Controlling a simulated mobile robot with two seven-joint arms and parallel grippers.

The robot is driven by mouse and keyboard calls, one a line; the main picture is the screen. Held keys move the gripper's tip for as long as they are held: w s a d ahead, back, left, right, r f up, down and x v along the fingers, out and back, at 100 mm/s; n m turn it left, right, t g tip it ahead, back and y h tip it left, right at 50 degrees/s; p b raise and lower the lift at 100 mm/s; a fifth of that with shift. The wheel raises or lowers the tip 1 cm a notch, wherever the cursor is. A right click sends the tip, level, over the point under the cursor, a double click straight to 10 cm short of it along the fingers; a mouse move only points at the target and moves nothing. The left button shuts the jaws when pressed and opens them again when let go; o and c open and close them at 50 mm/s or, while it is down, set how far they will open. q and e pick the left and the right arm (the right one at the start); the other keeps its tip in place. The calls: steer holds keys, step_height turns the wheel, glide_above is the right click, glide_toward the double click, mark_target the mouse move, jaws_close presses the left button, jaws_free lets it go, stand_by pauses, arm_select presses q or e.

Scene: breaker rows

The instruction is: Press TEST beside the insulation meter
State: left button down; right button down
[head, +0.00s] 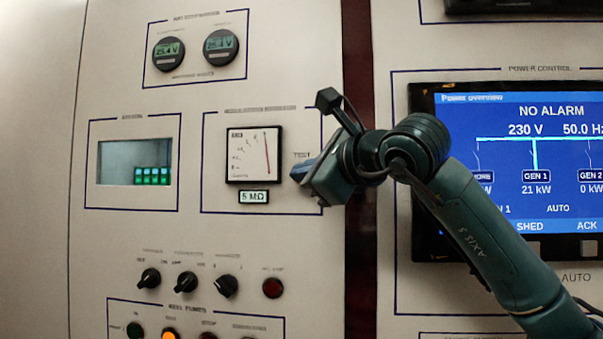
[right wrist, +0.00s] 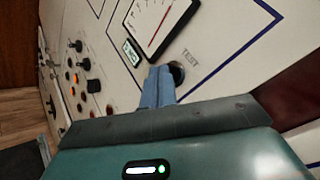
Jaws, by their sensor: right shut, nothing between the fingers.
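The insulation meter (head: 253,154) is a square white dial on the panel, with a small display reading 5 MΩ (head: 254,197) below it. It also shows at the top of the right wrist view (right wrist: 160,22). My right gripper (head: 299,174) is shut and empty, its blue fingertips at the panel just right of the meter. In the right wrist view, the closed fingers (right wrist: 158,80) overlap the edge of a dark round button (right wrist: 177,73) beside the TEST label (right wrist: 190,58). I cannot tell whether they touch it. My left gripper is out of view.
Rotary knobs (head: 186,282) and a red lamp (head: 272,288) stick out of the panel below the meter. Two round gauges (head: 221,47) are above, and a display window (head: 135,162) is to the left. A large blue screen (head: 530,130) is at the right, partly behind my right arm.

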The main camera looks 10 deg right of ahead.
steer(key=shift+w+d, duration=0.2)
steer(key=shift+w, duration=0.2)
stand_by(0.3)
steer(key=shift+s+a+b, duration=0.35)
steer(key=shift+s, duration=0.4)
steer(key=s, duration=0.1)
steer(key=s+a+b, duration=0.1)
steer(key=s, duration=0.1)
steer(key=s+a+b, duration=0.1)
steer(key=shift+s, duration=0.35)
stand_by(0.9)
